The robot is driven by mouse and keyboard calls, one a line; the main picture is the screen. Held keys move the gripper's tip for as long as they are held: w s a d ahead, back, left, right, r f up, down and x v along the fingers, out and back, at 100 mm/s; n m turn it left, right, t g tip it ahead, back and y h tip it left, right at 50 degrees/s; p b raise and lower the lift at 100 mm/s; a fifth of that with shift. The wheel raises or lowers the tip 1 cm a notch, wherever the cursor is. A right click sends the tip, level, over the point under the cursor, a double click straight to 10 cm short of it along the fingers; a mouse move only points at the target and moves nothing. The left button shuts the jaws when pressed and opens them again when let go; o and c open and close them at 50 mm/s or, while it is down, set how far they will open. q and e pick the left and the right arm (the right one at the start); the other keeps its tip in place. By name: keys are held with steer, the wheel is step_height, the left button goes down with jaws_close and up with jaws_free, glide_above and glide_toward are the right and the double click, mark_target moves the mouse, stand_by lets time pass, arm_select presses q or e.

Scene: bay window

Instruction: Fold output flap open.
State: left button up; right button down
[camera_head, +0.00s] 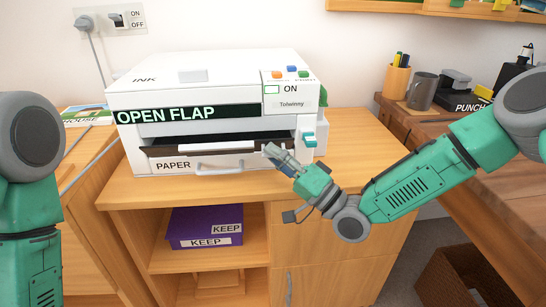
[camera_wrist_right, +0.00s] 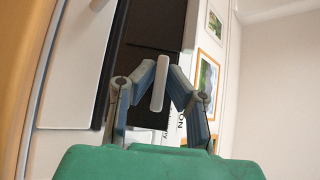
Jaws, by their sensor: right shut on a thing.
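A white printer (camera_head: 200,80) stands on a wooden cabinet, with "OPEN FLAP" on its dark front display (camera_head: 187,114). Below the display is the dark output flap (camera_head: 165,151) with a white bar handle (camera_head: 217,147); how far the flap is tilted is hard to tell. My right gripper (camera_head: 270,151) is at the right end of this handle. In the right wrist view the fingers (camera_wrist_right: 161,66) close around the white handle (camera_wrist_right: 158,88), against the dark flap (camera_wrist_right: 146,30). My left arm shows at the left edge, but its gripper is out of view.
The paper tray (camera_head: 173,166) with its looped handle is just below the flap. A teal lever (camera_head: 309,140) is on the printer's right front. The cabinet top (camera_head: 350,140) is clear to the right. A purple KEEP box (camera_head: 205,226) sits on the shelf below.

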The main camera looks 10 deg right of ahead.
steer(key=c, duration=1.7)
jaws_free()
steer(key=shift+d, duration=0.1)
steer(key=v, duration=1.2)
steer(key=shift+f, duration=0.1)
